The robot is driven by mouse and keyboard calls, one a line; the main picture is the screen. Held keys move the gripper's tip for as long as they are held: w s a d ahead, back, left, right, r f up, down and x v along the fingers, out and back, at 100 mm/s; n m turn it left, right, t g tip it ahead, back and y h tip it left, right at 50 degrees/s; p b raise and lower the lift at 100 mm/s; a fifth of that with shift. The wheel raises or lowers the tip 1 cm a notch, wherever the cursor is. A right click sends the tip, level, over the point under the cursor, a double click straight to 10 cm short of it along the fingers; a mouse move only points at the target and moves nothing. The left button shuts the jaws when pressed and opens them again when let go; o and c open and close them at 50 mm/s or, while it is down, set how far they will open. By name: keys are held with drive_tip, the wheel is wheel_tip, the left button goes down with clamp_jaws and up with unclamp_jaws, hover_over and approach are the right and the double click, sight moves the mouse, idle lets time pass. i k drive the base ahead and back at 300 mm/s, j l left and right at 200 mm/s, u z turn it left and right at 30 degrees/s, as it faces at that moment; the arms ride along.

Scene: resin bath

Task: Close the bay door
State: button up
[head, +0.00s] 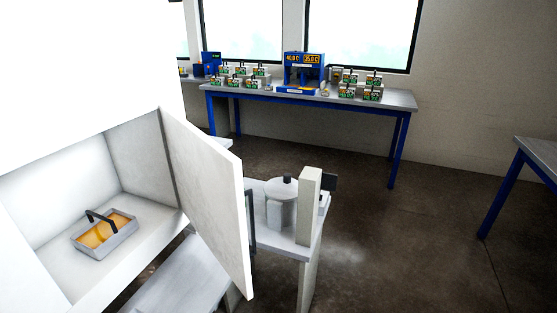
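The bay door (208,195) is a white panel hinged at the right side of the bay opening. It stands wide open, swung out toward me. A dark upright handle (252,230) shows at its free edge, partly hidden behind the panel. The bay (70,165) is a white box-like recess at the left. A small grey tray (112,243) with a black handle and amber contents sits on its floor, inside the opening. My gripper is not in view.
Just right of the door, a grey stand (290,243) carries a lidded grey pot (282,205) beside a pale post (308,207). A blue-legged bench (385,98) with devices and several small boxes stands at the back. Another table (540,150) is at right. The floor between is clear.

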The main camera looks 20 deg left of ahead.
sight(208, 178)
drive_tip(key=i+z, duration=0.35)
drive_tip(key=i, duration=0.55)
drive_tip(key=i+j+z, duration=0.1)
drive_tip(key=i+z, duration=0.2)
drive_tip(key=i, duration=0.55)
drive_tip(key=i+u, duration=0.15)
drive_tip(key=u, duration=0.3)
drive_tip(key=i+l+u, duration=0.1)
drive_tip(key=u, duration=0.4)
drive_tip(key=i+l+u, duration=0.15)
drive_tip(key=u, duration=2.5)
drive_tip(key=k+j, duration=0.1)
drive_tip(key=k, duration=0.2)
drive_tip(key=k+j, duration=0.1)
drive_tip(key=k, duration=0.2)
